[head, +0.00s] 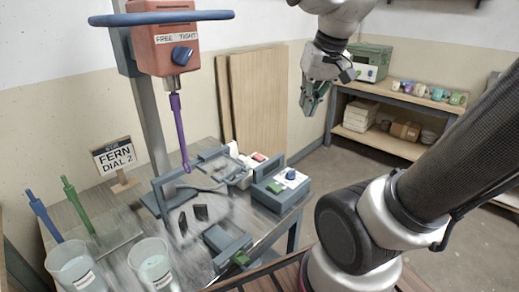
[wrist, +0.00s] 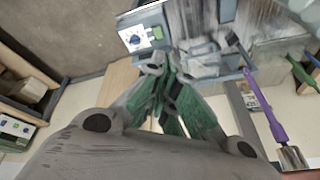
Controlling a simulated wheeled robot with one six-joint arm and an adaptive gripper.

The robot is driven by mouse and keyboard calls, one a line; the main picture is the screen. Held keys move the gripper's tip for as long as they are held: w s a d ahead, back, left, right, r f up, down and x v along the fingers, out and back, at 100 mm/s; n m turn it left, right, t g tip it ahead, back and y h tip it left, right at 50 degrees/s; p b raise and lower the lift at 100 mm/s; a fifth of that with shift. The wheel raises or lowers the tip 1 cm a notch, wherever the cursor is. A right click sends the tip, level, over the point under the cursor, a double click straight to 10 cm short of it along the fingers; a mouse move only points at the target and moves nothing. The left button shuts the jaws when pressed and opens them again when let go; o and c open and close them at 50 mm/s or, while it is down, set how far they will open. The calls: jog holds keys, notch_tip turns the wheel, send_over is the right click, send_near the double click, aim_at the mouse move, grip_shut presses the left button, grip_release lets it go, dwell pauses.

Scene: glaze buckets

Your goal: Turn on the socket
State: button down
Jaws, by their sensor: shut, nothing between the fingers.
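No part is labelled as the socket that I can read. A blue-grey box (head: 279,191) with a white top plate and a blue knob stands at the bench's right edge. In the wrist view a white panel with a blue dial (wrist: 134,40) and a green piece (wrist: 157,32) shows beyond the fingers. A lower blue-grey unit (head: 226,243) with a green part (head: 241,258) is at the bench's front. My gripper (head: 313,103) is shut and empty, raised above and beyond the bench, apart from all of these. Its green fingers also show in the wrist view (wrist: 172,80).
An orange mixer head (head: 163,50) with a purple shaft (head: 179,130) stands over the bench. A shelf (head: 390,95) with several cups and a green box (head: 372,60) is behind.

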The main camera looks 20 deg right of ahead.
jog(key=w+m, duration=0.3)
jog(key=w, duration=0.8)
jog(key=m+g, duration=0.2)
jog(key=m, duration=0.6)
send_over(259, 157)
jog(key=d, duration=0.2)
notch_tip(259, 157, down, 20)
jog(key=shift+f+y, duration=0.2)
jog(key=shift+y, duration=0.1)
jog(key=shift+f, duration=0.1)
jog(key=f, duration=0.4)
jog(key=w+f, duration=0.1)
jog(key=f, duration=0.4)
jog(key=w+a+f, duration=0.1)
jog(key=f, duration=0.3)
jog(key=shift+f, duration=0.3)
